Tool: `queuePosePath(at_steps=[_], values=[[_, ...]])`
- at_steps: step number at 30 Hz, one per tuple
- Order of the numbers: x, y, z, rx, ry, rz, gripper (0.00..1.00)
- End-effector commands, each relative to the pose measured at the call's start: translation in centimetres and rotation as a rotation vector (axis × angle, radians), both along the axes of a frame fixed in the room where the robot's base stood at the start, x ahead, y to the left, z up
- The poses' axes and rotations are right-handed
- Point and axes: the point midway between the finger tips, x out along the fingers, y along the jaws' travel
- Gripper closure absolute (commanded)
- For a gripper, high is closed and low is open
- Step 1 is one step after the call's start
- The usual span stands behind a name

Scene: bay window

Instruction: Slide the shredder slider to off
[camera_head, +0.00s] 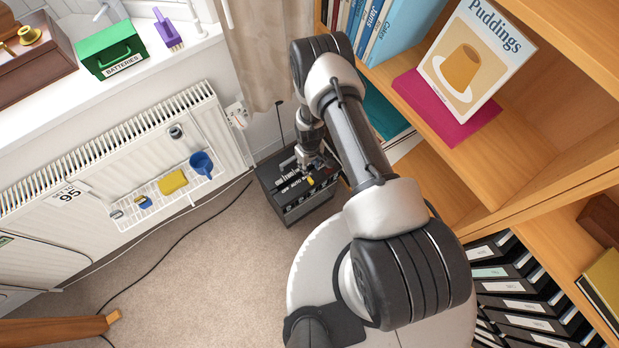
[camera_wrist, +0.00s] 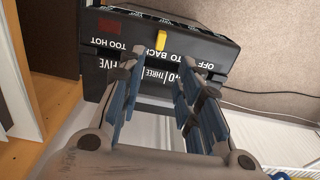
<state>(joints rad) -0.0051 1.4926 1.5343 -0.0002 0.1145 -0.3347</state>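The shredder (camera_head: 300,205) is a dark box on the carpet between the radiator and the bookcase. In the wrist view the shredder (camera_wrist: 225,52) appears upside down, with OFF at the right, BACK near the middle and TOO HOT at the left. The yellow slider (camera_wrist: 161,40) stands beside BACK; it also shows in the head view (camera_head: 310,181). My gripper (camera_wrist: 156,68) is open, its fingers apart, with nothing visible between them. In the head view my gripper (camera_head: 307,165) is over the shredder, close to the slider; contact cannot be told.
The bookcase (camera_head: 470,165) stands close on the right of my arm. A white radiator (camera_head: 110,165) with a shelf of small items is on the left. A dark cable (camera_head: 180,245) crosses the carpet. The carpet in front of the shredder is mostly clear.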

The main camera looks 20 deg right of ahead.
Motion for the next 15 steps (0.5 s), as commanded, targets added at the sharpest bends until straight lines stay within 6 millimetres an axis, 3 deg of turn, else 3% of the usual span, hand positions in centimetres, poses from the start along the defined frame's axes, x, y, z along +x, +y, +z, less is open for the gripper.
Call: queuePosePath(at_steps=[1,6,15], values=[[-0.1,0.0,-1.7,0.0,0.001,0.0,0.68],[-0.1,0.0,-5.4,0.0,0.001,0.0,0.68],[0.0,0.0,-10.1,0.0,0.001,0.0,0.68]])
